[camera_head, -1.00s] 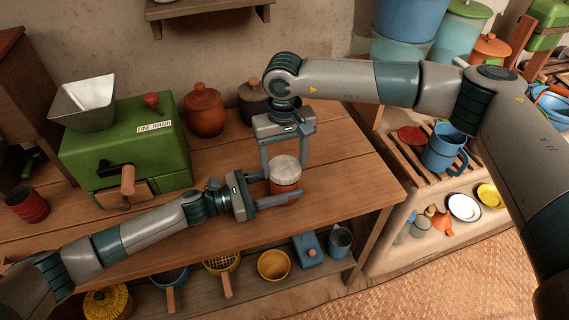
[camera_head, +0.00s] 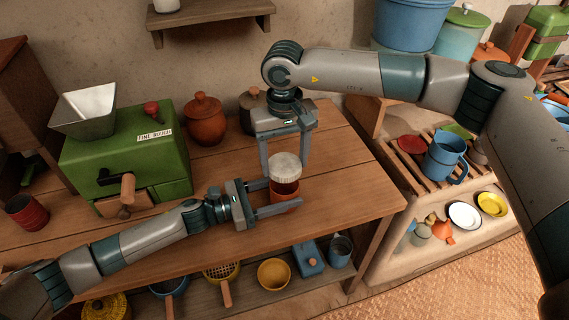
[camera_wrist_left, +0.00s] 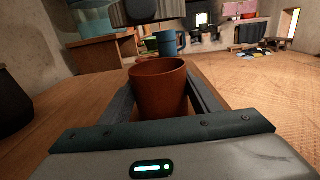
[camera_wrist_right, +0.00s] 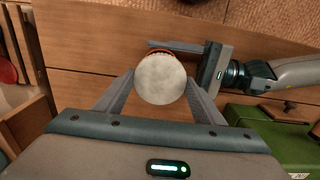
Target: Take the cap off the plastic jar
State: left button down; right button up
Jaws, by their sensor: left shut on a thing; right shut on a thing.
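The plastic jar (camera_head: 283,201) is reddish-brown and stands upright at the front of the wooden counter. It also shows in the left wrist view (camera_wrist_left: 160,88), with its mouth open and uncovered. My left gripper (camera_head: 286,198) is shut on the jar's body, one finger on each side. The whitish round cap (camera_head: 285,166) is above the jar and apart from it; a dark gap shows below it in the head view. My right gripper (camera_head: 284,161) is shut on the cap from above, and the cap (camera_wrist_right: 160,79) sits between its fingertips in the right wrist view, hiding most of the jar.
A green grinder (camera_head: 130,160) stands left on the counter (camera_head: 345,170), with a brown lidded pot (camera_head: 204,119) behind it. A dark pot (camera_head: 252,108) is near my right gripper. A red cup (camera_head: 27,212) is far left. The counter's right end is clear.

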aim_at(285, 164)
pick_arm(q)
jog(key=c, duration=0.6)
grip_release()
jog(key=shift+o, duration=0.2)
jog(key=b+v, duration=0.3)
jog(key=v, duration=0.8)
jog(key=shift+f, duration=0.15)
pick_arm(e)
notch_tip(285, 164, down, 4)
jog(key=shift+r, duration=0.25)
pick_arm(q)
jog(key=shift+s+a+b, duration=0.2)
jog(key=shift+a+b, duration=0.1)
jog(key=shift+a, duration=0.2)
pick_arm(e)
jog(key=shift+f, duration=0.1)
